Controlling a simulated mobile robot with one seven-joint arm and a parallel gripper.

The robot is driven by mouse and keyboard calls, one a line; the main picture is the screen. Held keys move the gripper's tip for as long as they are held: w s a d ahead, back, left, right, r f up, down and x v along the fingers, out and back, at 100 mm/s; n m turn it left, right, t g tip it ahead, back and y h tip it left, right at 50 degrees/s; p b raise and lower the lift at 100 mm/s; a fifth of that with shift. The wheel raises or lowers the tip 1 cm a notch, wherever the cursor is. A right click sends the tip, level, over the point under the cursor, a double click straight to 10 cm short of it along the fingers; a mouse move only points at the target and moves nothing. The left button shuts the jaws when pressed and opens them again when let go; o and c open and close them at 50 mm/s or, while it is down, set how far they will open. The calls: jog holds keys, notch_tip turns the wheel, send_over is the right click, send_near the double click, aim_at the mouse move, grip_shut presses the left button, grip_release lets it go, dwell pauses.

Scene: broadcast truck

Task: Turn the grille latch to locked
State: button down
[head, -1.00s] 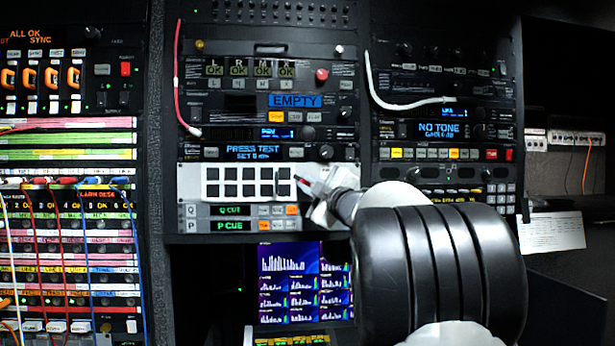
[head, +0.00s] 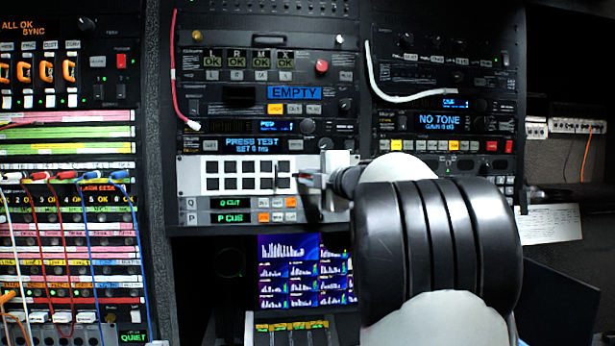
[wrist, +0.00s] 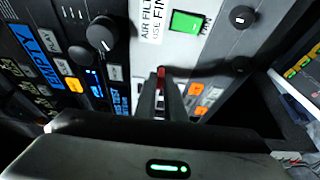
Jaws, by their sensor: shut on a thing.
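The grille panel (head: 190,175) is a pale plate with rows of dark square openings, in the middle of the rack in the head view. My gripper (head: 303,177) is at its right end, reaching in from the right. In the wrist view my gripper (wrist: 161,88) has its two dark fingers close together, shut on a small red piece (wrist: 161,72), which looks like the grille latch. Only its red end shows between the fingertips; the rest is hidden. I cannot read the latch's position. An "AIR FILTER" label (wrist: 150,22) is on the pale panel nearby.
Rack units with knobs, including a large knob (wrist: 102,33), lie close beside my fingers. A red cable (head: 174,75) and a white cable (head: 385,95) hang above. A screen (head: 290,270) is below. Patch cables (head: 75,240) fill the left rack.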

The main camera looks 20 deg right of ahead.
dwell(0.3)
jog(key=c, duration=2.2)
grip_release()
jog(key=shift+o, duration=0.2)
jog(key=s+d+b, duration=0.1)
jog(key=s+b, duration=0.2)
jog(key=s, duration=1.4)
jog(key=shift+s+d, duration=0.15)
jog(key=shift+d, duration=0.25)
